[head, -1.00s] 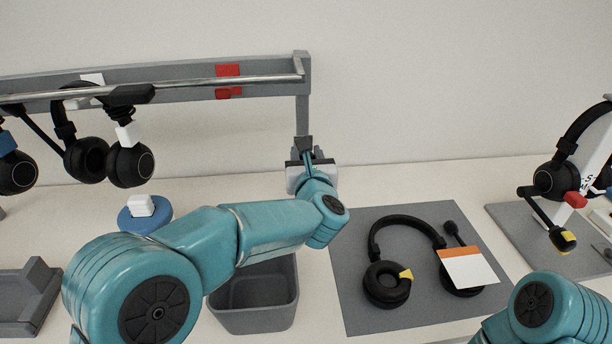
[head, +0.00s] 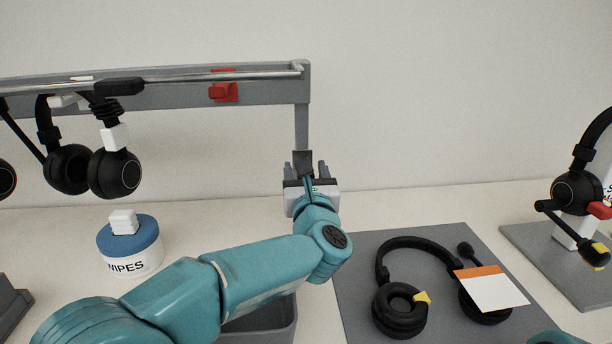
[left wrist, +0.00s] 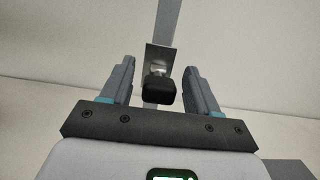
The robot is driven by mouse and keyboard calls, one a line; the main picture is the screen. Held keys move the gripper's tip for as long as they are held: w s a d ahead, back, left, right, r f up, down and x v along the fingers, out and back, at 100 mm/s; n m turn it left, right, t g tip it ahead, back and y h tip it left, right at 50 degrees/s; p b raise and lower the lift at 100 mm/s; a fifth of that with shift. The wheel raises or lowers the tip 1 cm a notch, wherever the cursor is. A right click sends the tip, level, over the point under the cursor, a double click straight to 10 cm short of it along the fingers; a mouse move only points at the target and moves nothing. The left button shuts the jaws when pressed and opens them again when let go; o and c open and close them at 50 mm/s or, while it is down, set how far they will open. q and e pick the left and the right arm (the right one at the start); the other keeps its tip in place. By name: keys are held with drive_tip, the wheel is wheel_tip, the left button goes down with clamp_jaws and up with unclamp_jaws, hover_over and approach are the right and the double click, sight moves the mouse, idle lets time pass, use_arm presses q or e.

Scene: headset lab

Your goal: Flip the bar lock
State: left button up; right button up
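A metal bar (head: 170,80) runs along a grey rail at the back left. A red latch-like piece (head: 224,92) sits on the rail; I cannot tell whether it is the bar lock. My left gripper (head: 306,168) points at the post below the rail's right end. Its fingers are open. A dark piece (head: 302,160) shows between them. In the left wrist view, a black knob on a metal stem (left wrist: 160,92) stands between the spread fingers (left wrist: 158,66), with a metal plate behind it. I see no clear finger contact. My right gripper is out of view.
Headphones (head: 115,173) hang from the bar at left. A wipes tub (head: 130,250) stands below. A grey bin (head: 285,318) is partly behind my left arm. A grey mat (head: 355,270) holds headphones (head: 398,310) and a card (head: 490,288). Another headset (head: 575,192) stands at far right.

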use_arm(q)
drive_tip(key=shift+f, duration=0.1)
drive_tip(key=b+v, duration=0.1)
drive_tip(key=v, duration=1.5)
drive_tip(key=shift+s+b, duration=0.25)
drive_tip(key=shift+b, duration=0.1)
